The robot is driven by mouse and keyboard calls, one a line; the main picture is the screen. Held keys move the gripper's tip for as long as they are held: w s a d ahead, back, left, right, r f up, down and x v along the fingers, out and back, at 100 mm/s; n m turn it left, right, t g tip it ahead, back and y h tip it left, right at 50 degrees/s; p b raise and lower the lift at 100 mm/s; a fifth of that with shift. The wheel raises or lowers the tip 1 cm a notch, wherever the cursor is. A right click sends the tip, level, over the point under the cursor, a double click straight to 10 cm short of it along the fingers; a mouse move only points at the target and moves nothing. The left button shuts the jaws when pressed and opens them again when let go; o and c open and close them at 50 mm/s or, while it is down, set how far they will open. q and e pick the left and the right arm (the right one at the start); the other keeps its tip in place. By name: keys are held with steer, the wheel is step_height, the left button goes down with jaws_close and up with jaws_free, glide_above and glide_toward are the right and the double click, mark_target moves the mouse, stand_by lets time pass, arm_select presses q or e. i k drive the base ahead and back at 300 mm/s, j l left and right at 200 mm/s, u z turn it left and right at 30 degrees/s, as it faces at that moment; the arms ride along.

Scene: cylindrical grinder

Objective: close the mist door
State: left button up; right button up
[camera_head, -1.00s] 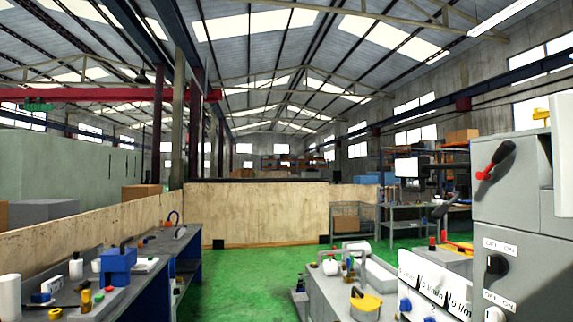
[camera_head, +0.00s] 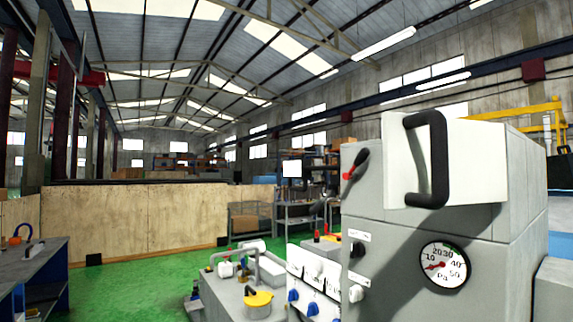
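A white door panel (camera_head: 469,160) with a thick black bar handle (camera_head: 434,158) is at the upper part of a large grey machine cabinet (camera_head: 520,185) on the right. It appears to be the mist door. The panel stands out from the cabinet front and casts a shadow on it. I cannot tell its exact angle. A round pressure gauge (camera_head: 444,265) is below the panel. A lever with a black grip (camera_head: 359,162) is on the cabinet to the left. Neither of my grippers is in view.
A lower machine part (camera_head: 235,295) with a yellow-lidded piece (camera_head: 258,299) and a control panel (camera_head: 312,285) with blue knobs are left of the cabinet. A blue workbench (camera_head: 40,275) is far left. Green floor (camera_head: 140,285) between them is clear.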

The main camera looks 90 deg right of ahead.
mark_target(432, 160)
steer(key=k+z, duration=0.15)
steer(key=z, duration=3.6)
